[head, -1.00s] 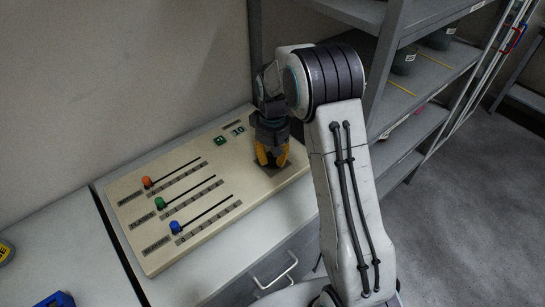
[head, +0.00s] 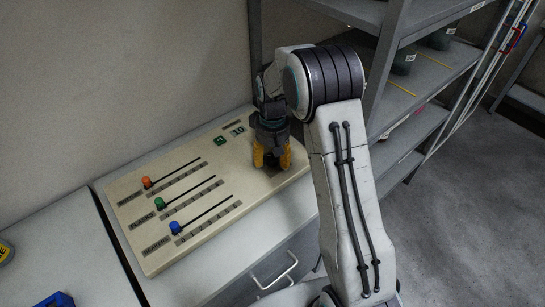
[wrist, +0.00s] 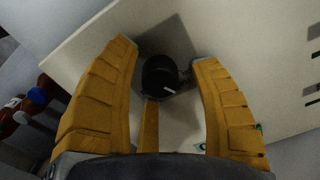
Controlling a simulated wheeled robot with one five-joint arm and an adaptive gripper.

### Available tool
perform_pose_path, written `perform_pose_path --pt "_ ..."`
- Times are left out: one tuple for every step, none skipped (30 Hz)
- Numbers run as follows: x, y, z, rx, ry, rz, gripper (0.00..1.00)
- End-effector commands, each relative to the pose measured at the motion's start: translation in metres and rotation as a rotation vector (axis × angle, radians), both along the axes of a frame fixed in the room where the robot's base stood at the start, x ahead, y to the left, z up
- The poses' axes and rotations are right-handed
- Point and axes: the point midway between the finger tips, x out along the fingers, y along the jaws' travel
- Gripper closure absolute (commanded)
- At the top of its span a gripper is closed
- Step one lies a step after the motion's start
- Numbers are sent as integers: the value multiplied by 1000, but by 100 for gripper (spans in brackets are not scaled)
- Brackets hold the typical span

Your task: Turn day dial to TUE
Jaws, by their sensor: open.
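The day dial (wrist: 160,74) is a round black knob with a white pointer mark, seen in the wrist view on a dark square patch of the cream control panel (head: 143,246). My gripper (head: 271,161) is over the right end of the panel in the head view, pointing down. In the wrist view its yellow fingers (wrist: 165,58) are open, one on each side of the dial, with gaps visible between them and the knob. The day labels around the dial are too dark to read. In the head view my gripper hides the dial.
The panel also carries orange (head: 147,182), green (head: 160,203) and blue (head: 175,227) slider knobs and small green displays (head: 220,141). A grey shelf rack (head: 404,97) stands close on the right. A blue object (head: 56,300) lies at lower left.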

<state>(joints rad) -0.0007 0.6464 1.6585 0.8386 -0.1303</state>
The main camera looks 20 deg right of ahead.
Motion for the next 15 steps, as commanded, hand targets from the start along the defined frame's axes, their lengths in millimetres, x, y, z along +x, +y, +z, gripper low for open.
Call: perform_pose_path --pt "0 0 0 0 -1 0 43" --pt "0 0 1 0 -1 0 43" --pt "1 0 1 0 -2 0 43" --pt "1 0 2 0 -2 0 43" --pt "1 0 4 0 -3 0 43" --pt "1 0 7 0 -3 0 43" --pt "1 0 9 0 -3 0 43" --pt "1 0 12 0 -4 0 43" --pt "2 0 17 0 -5 0 43" --pt "2 0 22 0 -5 0 43" --pt "2 0 27 0 -6 0 43" --pt "1 0 33 0 -5 0 43" --pt "2 0 38 0 -6 0 43" --pt "2 0 44 0 -7 0 43" --pt "2 0 51 0 -7 0 43"
